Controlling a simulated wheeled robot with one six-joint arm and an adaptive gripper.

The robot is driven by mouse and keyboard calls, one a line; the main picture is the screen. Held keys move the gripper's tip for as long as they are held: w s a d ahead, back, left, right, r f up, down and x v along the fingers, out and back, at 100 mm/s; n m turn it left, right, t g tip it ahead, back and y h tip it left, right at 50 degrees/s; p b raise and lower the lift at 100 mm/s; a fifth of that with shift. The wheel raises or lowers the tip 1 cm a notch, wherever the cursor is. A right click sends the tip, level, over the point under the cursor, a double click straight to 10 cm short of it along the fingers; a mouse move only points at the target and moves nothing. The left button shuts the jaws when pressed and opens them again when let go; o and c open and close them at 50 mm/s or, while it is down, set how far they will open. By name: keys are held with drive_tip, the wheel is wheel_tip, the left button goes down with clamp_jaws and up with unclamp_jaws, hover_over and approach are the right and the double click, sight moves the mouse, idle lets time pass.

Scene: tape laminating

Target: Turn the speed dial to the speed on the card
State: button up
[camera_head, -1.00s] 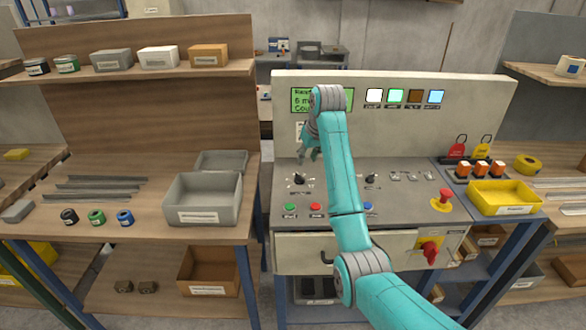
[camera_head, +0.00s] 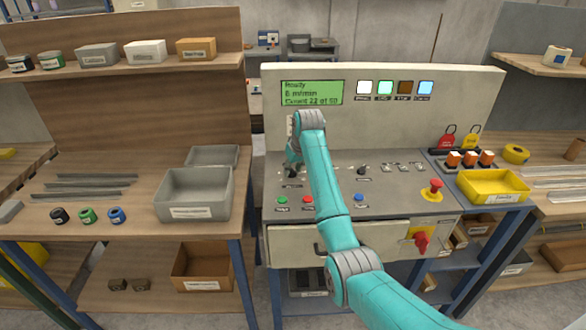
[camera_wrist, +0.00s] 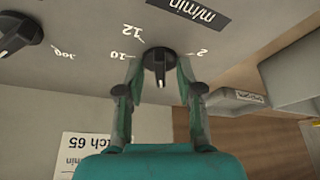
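The black speed dial (camera_wrist: 158,62) shows in the wrist view, by the "m/min" label and the marks 2, 10 and 12. My gripper (camera_wrist: 159,66) has one finger on each side of the dial, with a small gap visible on both sides. In the head view my gripper (camera_head: 293,163) is down at the left dial on the console and partly hides it. The white card (camera_wrist: 112,152) shows "tch 65" and "min" in the wrist view; its speed number is out of sight. The green display (camera_head: 311,93) reads Ready, a m/min value like 6 or 8, and a count.
A second black dial (camera_wrist: 18,38) is beside the speed dial; it shows in the head view (camera_head: 362,170) to the right. Coloured buttons (camera_head: 308,200) line the console front. A red emergency stop (camera_head: 435,187) is at the right. A grey bin (camera_head: 195,200) stands left.

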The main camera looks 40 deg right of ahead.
clamp_jaws()
drive_tip(key=shift+m, duration=0.3)
drive_tip(key=m, duration=0.1)
drive_tip(key=m+h, duration=0.1)
drive_tip(key=m, duration=0.1)
drive_tip(key=m+h, duration=0.1)
drive_tip(key=shift+w+a+g, duration=0.1)
drive_tip(key=shift+a+g, duration=0.15)
drive_tip(key=shift+g, duration=0.05)
drive_tip(key=m, duration=0.2)
drive_tip(key=m+g+h, duration=0.1)
drive_tip(key=m, duration=0.2)
drive_tip(key=shift+w+a, duration=0.15)
drive_tip(key=shift+g, duration=0.3)
unclamp_jaws()
